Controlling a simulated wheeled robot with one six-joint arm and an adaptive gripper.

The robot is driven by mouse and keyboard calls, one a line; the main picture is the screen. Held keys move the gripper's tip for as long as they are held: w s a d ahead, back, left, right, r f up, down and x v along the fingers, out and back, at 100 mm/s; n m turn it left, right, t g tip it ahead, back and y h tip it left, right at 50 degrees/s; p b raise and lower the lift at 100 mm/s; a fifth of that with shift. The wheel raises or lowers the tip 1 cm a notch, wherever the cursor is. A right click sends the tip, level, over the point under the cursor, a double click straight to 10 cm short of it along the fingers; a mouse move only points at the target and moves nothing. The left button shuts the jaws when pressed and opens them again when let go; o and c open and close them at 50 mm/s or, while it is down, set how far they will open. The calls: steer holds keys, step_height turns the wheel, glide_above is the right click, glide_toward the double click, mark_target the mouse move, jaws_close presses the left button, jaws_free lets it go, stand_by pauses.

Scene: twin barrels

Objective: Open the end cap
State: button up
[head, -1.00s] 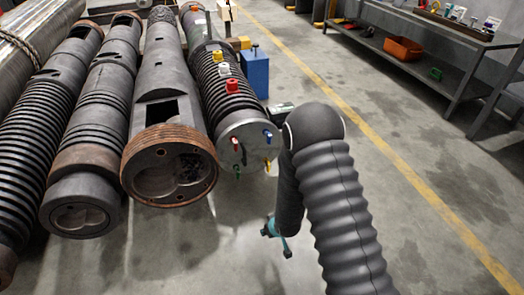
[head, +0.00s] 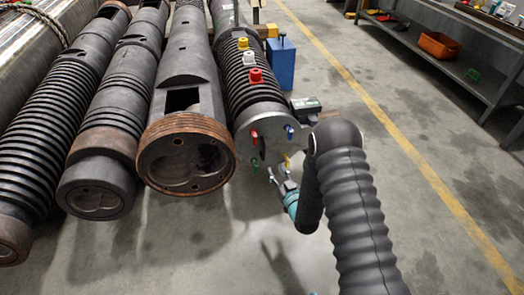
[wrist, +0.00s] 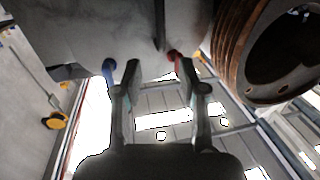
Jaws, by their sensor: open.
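The end cap (head: 268,140) is a round grey metal disc on the near end of the rightmost ribbed barrel. It carries red (head: 254,136), blue (head: 290,132), green (head: 255,164) and yellow (head: 287,160) handles. My gripper (head: 279,174) is open and empty in front of the cap's lower edge, close to the yellow handle. In the wrist view the open fingers (wrist: 159,68) point at the cap's grey face (wrist: 85,30). The blue handle (wrist: 109,68) and red handle (wrist: 173,56) show near the fingertips. I cannot tell whether anything touches.
A barrel with a rusty open end (head: 187,122) stands close on the left of the cap. A dark box with a display (head: 306,105) is at the cap's upper right, with a blue box (head: 281,65) behind. The floor in front is clear.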

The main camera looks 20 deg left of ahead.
mark_target(264, 152)
steer(key=x, duration=1.2)
steer(key=shift+a, duration=0.25)
